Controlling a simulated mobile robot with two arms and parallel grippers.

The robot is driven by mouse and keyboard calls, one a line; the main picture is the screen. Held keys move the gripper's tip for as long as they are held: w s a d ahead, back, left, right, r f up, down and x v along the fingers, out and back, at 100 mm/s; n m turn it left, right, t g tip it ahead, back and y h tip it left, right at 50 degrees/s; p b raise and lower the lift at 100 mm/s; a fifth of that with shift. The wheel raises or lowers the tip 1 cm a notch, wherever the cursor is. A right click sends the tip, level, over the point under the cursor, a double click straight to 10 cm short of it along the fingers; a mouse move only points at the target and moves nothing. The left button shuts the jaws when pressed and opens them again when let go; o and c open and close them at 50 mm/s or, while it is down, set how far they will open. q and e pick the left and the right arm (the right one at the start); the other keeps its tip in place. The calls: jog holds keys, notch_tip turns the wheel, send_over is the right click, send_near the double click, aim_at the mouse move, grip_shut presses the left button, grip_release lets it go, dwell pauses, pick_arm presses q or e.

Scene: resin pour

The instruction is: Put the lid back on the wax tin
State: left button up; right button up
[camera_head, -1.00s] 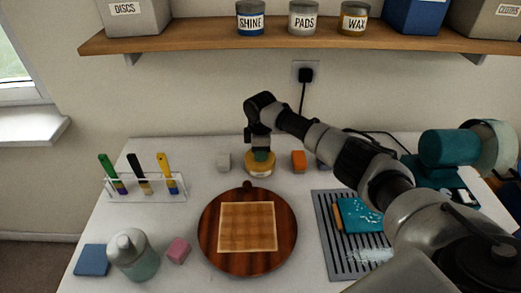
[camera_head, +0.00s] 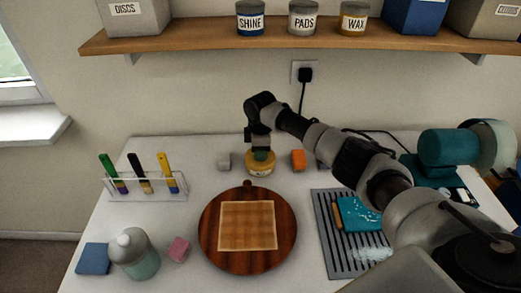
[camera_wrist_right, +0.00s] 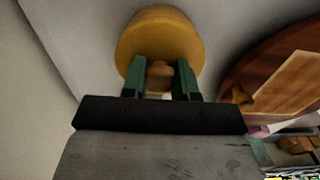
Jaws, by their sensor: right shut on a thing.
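In the right wrist view, the green fingers of my right gripper (camera_wrist_right: 159,74) are shut on the brown knob of the yellow lid (camera_wrist_right: 158,35). My left gripper is not in view.
The round board (camera_head: 215,250) holds a tan square. A brush rack (camera_head: 145,188) stands left, a striped mat (camera_head: 335,254) right. A shelf (camera_head: 200,40) hangs above.

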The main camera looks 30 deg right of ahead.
jog(key=o, duration=1.5)
jog(key=shift+r, duration=0.1)
jog(key=shift+r+p, duration=3.45)
jog(key=shift+p, duration=0.1)
grip_shut()
